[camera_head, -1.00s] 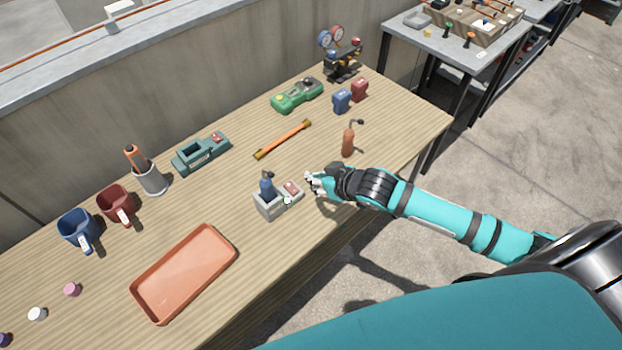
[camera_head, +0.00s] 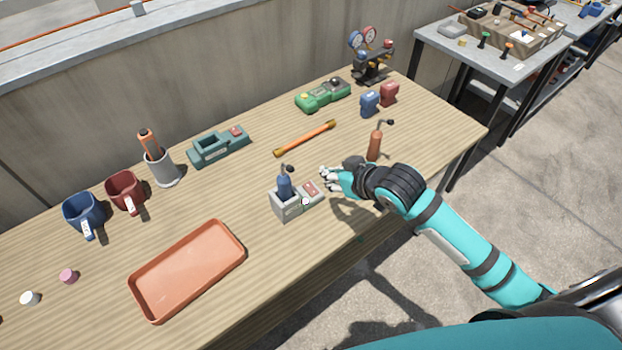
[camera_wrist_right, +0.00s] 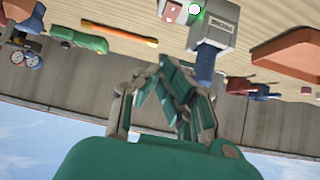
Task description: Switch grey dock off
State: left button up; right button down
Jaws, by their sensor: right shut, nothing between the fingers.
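The grey dock (camera_head: 287,208) stands on the wooden workbench with a blue handheld tool (camera_head: 285,185) upright in it. A red switch part (camera_head: 312,188) is on the dock's right end, and a small green light (camera_head: 306,201) glows on its front side. In the right wrist view the dock (camera_wrist_right: 222,22) is at the top, with its green light (camera_wrist_right: 195,9) lit. My right gripper (camera_head: 326,178) is shut and empty, just right of the red switch part and seemingly apart from it. Its fingers (camera_wrist_right: 165,95) also show in the wrist view. My left gripper is out of view.
A teal dock (camera_head: 218,146), an orange bar (camera_head: 305,138) and a green device (camera_head: 322,95) lie behind.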

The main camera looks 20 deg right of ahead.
send_over(311, 187)
jog(key=s, duration=0.1)
notch_tip(311, 187, down, 5)
jog(key=shift+d+f+p, duration=0.1)
jog(key=shift+p, duration=0.2)
jog(key=f, duration=0.3)
jog(key=shift+w+f, duration=0.25)
jog(key=shift+w, duration=0.1)
jog(key=shift+f, duration=0.55)
jog(key=shift+w+a+f, duration=0.15)
jog(key=shift+a+f, duration=0.05)
jog(key=shift+f, duration=0.05)
jog(key=shift+p, duration=0.3)
